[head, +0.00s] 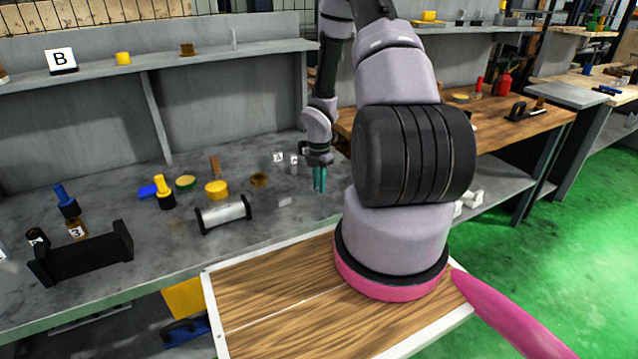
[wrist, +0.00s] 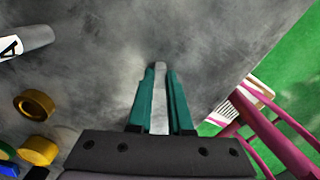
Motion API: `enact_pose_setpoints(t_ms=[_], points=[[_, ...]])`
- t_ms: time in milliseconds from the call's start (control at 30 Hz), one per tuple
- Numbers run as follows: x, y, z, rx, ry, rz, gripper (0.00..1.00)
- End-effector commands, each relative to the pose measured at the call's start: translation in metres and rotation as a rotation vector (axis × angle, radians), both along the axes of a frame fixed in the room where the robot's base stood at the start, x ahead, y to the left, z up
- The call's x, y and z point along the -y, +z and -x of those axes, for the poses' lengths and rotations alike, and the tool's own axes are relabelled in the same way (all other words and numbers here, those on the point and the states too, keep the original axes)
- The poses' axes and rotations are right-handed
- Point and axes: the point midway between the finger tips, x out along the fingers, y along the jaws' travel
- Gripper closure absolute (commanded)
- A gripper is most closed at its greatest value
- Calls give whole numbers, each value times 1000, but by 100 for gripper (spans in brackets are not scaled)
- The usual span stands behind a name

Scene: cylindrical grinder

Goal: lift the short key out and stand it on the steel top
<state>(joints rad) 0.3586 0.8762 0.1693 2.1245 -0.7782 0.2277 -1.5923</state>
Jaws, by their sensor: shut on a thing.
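My gripper (head: 319,180), with teal fingers, points down over the right part of the grey steel top (head: 225,268). In the wrist view the gripper (wrist: 159,95) is shut on a slim pale grey bar, which looks like the short key (wrist: 160,98). The key lies between the fingers, and its end shows slightly past the fingertips. In the head view the fingers hide most of it. I cannot tell whether its lower end touches the steel top. A small pale block (head: 285,202) lies on the top just left of my gripper.
A silver roller with black ends (head: 223,214), a brass ring (head: 259,180), a yellow knob (head: 217,189) and a black cradle (head: 82,252) stand to the left. A cylinder labelled A (wrist: 22,42) is near my gripper. Bare steel lies around the fingertips.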

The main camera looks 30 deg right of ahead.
Motion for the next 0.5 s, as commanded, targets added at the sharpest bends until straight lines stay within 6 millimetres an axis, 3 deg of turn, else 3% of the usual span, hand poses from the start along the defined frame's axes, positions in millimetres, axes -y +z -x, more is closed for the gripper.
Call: enact_pose_setpoints(t_ms=[67, 100, 167, 200, 500], points=[[0, -2, 0, 0, 1, 0, 100], [0, -2, 0, 1, 1, 0, 75], [0, -2, 0, 1, 1, 0, 52], [0, -2, 0, 1, 1, 0, 47], [0, 0, 0, 1, 0, 0, 47]])
